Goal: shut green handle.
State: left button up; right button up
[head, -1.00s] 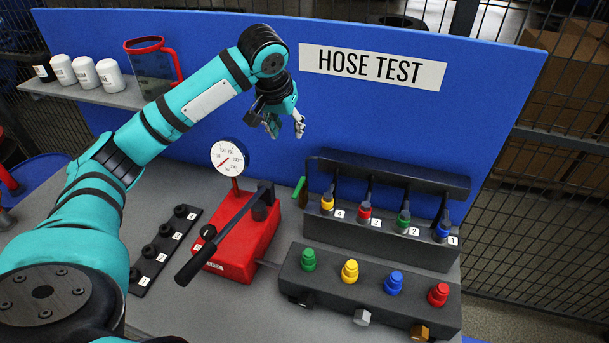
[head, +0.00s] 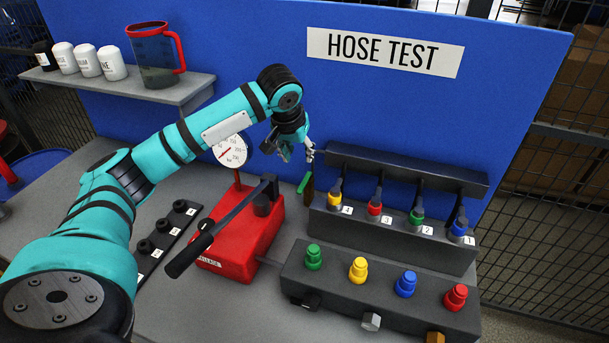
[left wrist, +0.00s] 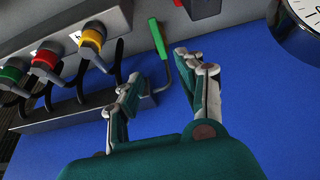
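The green handle (head: 304,184) is a small lever at the left end of the black hose rack, beside the red pump. In the left wrist view the green handle (left wrist: 158,40) stands on a thin grey rod, just beyond and between my fingertips. My left gripper (head: 299,153) is above the handle, in front of the blue board. The left wrist view shows the left gripper (left wrist: 160,72) open, with nothing between its fingers. I cannot tell whether it touches the handle. My right gripper is out of view.
The black hose rack (head: 390,236) with coloured hose ends stands to the right, behind a black block (head: 385,300) with coloured fittings. A red pump (head: 245,240) with a long black lever and a gauge (head: 230,151) stands left. The blue board (head: 480,110) closes the back.

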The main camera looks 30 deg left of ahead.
aim_at(305, 179)
pick_arm(q)
jog(key=p+x, duration=0.2)
jog(key=x, duration=1)
jog(key=shift+w+a+f, duration=0.1)
jog(key=shift+w+f, duration=0.05)
jog(key=shift+f, duration=0.15)
grip_shut()
